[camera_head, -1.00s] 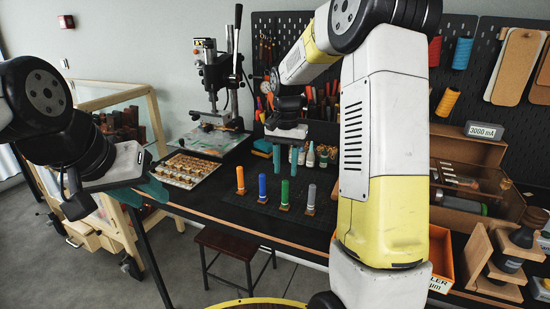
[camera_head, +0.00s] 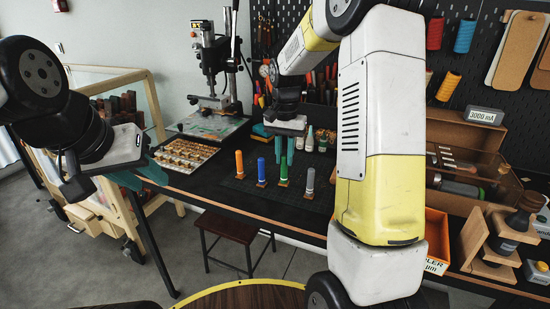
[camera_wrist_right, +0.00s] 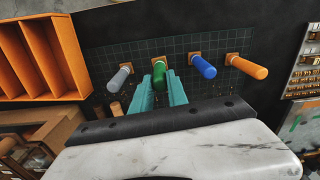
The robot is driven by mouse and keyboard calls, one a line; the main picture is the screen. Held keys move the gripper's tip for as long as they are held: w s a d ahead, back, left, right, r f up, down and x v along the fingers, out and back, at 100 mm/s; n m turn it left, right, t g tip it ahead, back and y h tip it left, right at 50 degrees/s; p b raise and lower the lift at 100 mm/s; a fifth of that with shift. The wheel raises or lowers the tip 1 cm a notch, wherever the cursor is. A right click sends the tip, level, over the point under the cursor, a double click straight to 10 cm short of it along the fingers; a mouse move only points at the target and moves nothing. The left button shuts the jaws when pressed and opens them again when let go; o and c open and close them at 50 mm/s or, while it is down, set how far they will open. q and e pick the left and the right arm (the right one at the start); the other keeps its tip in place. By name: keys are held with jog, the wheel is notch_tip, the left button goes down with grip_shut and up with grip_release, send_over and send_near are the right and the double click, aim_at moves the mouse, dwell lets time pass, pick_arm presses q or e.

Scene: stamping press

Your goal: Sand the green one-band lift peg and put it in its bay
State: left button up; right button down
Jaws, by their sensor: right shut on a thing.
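The green peg (camera_head: 284,170) stands upright on a small square wooden base on the dark gridded mat, between the blue peg (camera_head: 261,172) and the grey peg (camera_head: 310,182). My right gripper (camera_head: 284,155) reaches down from above, its teal fingers at the top of the green peg. In the right wrist view the green peg (camera_wrist_right: 159,72) sits between the two teal fingers (camera_wrist_right: 162,82), which are shut on it. Its bands are too small to tell. My left gripper (camera_head: 140,178) hangs left of the bench, open and empty.
An orange peg (camera_head: 239,164) stands left of the blue one. A tray of small brass-coloured parts (camera_head: 183,153) and a drill press (camera_head: 212,70) are at the back left. A wooden box (camera_head: 470,150), an orange bin (camera_head: 437,235) and wooden stands (camera_head: 485,240) are at the right.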

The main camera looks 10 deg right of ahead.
notch_tip(320, 180, up, 9)
jog(key=shift+f, duration=0.15)
jog(key=c, duration=2.1)
grip_release()
jog(key=shift+c, duration=0.2)
jog(key=shift+s, duration=0.1)
grip_shut()
